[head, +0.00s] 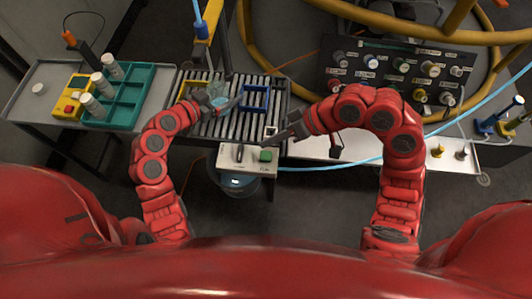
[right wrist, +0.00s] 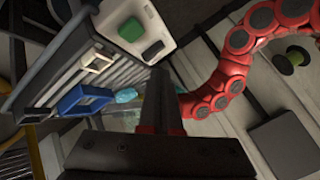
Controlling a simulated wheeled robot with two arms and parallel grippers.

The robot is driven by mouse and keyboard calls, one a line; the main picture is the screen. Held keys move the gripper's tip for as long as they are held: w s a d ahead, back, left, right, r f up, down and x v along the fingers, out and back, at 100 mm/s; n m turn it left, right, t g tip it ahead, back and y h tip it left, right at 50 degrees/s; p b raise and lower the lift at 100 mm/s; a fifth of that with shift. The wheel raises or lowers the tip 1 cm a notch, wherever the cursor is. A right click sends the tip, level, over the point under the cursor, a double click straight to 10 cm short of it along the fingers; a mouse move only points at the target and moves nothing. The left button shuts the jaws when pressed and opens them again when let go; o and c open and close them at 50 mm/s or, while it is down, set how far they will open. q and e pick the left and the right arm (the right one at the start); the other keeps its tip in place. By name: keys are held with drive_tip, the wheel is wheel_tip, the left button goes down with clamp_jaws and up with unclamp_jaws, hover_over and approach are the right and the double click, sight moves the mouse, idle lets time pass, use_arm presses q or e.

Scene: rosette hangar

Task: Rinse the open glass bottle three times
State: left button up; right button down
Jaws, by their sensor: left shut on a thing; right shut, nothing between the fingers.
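The glass bottle (head: 217,90), clear and pale blue, is at my left gripper (head: 224,104) over the slatted rack (head: 205,125). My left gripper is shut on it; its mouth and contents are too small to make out. The bottle also shows as a pale blue shape in the right wrist view (right wrist: 127,95). My right gripper (head: 266,144) is shut and empty, above the front right of the rack near the control box (head: 230,160). Its dark fingers also show in the right wrist view (right wrist: 160,100).
A blue frame (head: 268,100) and a small white frame (head: 271,131) are on the rack. A teal rack (head: 132,84) with white-capped bottles stands left; a black valve panel (head: 385,72) is at right. A bucket (head: 233,186) sits below.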

drive_tip(key=shift+r, duration=0.15)
wheel_tip(320, 180, up, 6)
drive_tip(key=shift+f, duration=0.1)
idle(0.6)
use_arm(q)
drive_tip(key=shift+s, duration=0.1)
